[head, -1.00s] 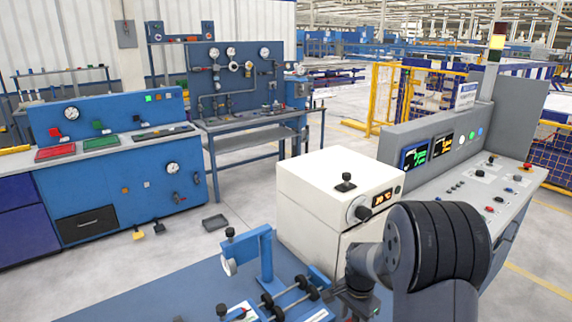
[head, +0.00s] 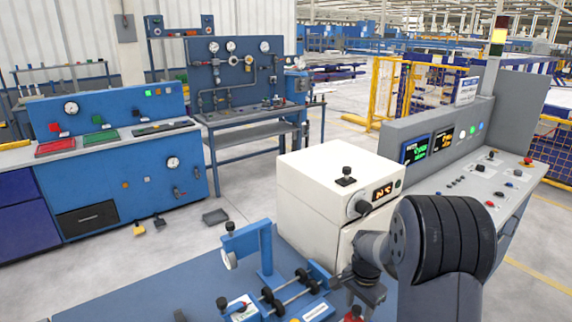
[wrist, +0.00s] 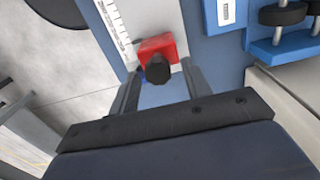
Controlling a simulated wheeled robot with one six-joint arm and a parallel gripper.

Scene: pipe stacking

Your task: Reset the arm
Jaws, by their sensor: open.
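My gripper (wrist: 160,76) is open. In the wrist view its two fingers stand apart with nothing held between them. A red block with a black knob (wrist: 162,48) lies just beyond the fingertips, beside a white scale strip (wrist: 118,24); the gap between fingers and block is hard to judge. In the head view, my arm reaches in at the lower right and my gripper (head: 366,292) points down over the right end of the blue bench (head: 150,295). Part of the red piece shows below it at the bottom edge.
A white cabinet box (head: 318,185) with a display stands close behind my arm. A grey control console (head: 480,180) is to the right. A blue stand (head: 264,250) and a rack with black rollers (head: 290,290) sit on the bench.

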